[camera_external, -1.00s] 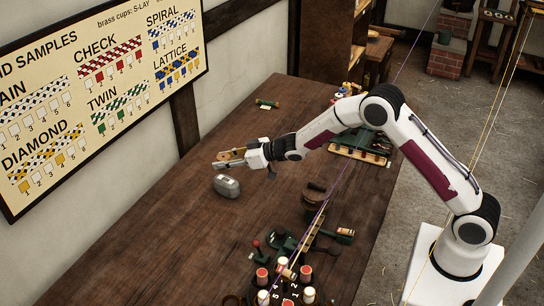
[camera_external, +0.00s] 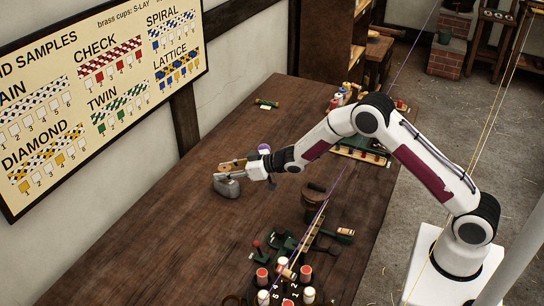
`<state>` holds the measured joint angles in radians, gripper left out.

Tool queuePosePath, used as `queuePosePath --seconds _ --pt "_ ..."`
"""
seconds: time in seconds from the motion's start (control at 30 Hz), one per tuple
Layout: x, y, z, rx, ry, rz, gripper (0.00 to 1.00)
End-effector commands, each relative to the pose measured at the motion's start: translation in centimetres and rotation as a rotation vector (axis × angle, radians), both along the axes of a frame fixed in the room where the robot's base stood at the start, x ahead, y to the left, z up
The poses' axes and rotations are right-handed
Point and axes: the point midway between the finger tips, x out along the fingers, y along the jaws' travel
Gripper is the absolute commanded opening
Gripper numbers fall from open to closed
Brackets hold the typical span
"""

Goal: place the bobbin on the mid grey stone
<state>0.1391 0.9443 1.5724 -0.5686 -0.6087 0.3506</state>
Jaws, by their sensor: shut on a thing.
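My gripper (camera_external: 225,170) is shut on a small tan-brown wooden thing, which looks like the bobbin (camera_external: 234,164); the fingers hide part of it. The grey stone (camera_external: 227,189), a rounded block, sits on the table towards the wall with the sample board. My gripper is low over it, and a finger covers much of its top from this view. I cannot tell whether the bobbin touches the stone. No other grey stone shows clearly for comparing shades.
A small purple and white thing (camera_external: 264,149) stands just behind my gripper. A brown round block (camera_external: 314,196) and a green braiding machine with several bobbins (camera_external: 287,272) are nearer the front. A green roll (camera_external: 267,104) lies at the back. The table's left part (camera_external: 180,235) is clear.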

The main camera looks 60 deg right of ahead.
Motion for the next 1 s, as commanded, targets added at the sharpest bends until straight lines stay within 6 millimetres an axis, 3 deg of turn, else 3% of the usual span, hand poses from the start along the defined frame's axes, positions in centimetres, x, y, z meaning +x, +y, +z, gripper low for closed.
queuePosePath --seconds 0.43,0.47,0.5,0.53,1.0 --pt "0.02 0.00 -0.26 0.000 -0.001 0.000 0.10" --pt "0.02 -0.01 -0.29 -0.001 -0.001 0.000 0.34" --pt "0.02 0.00 -0.26 -0.001 -0.001 0.000 0.44" --pt "0.02 -0.01 -0.27 -0.001 -0.001 0.000 0.48" --pt "0.03 0.00 0.01 0.000 -0.002 0.000 0.48"
